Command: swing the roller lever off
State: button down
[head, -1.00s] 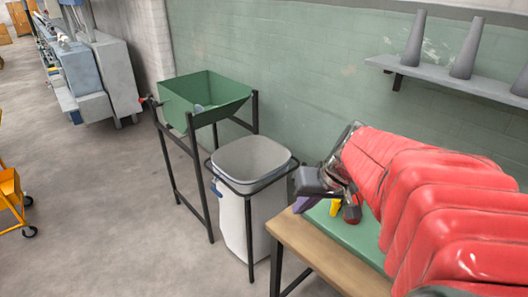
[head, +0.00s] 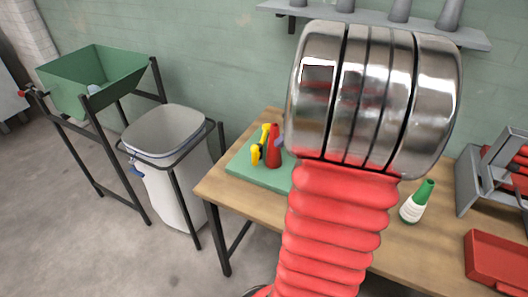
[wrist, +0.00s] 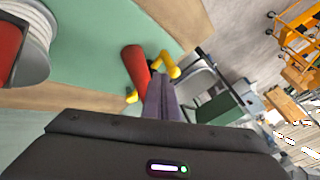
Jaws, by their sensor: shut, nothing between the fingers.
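I cannot make out a roller lever or a spinning frame in either current view. My gripper (wrist: 163,97) shows in the wrist view as two purple fingers pressed together, with nothing between them. In the head view my arm hides most of the gripper. In the wrist view the fingers overlap the picture of a red cone-shaped object (wrist: 136,66) and a yellow object (wrist: 170,66); I cannot tell whether they touch. In the head view the red object (head: 273,150) and the yellow object (head: 257,153) stand on the green mat (head: 245,172).
A wooden bench (head: 222,190) fills the right, with a green-capped white bottle (head: 415,204) and a red tray (head: 494,262). A grey bin (head: 170,185) and a green hopper (head: 95,78) stand left of it. A shelf (head: 370,24) is above.

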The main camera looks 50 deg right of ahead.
jog(key=shift+w+f, duration=0.1)
jog(key=x, duration=1)
dwell(0.6)
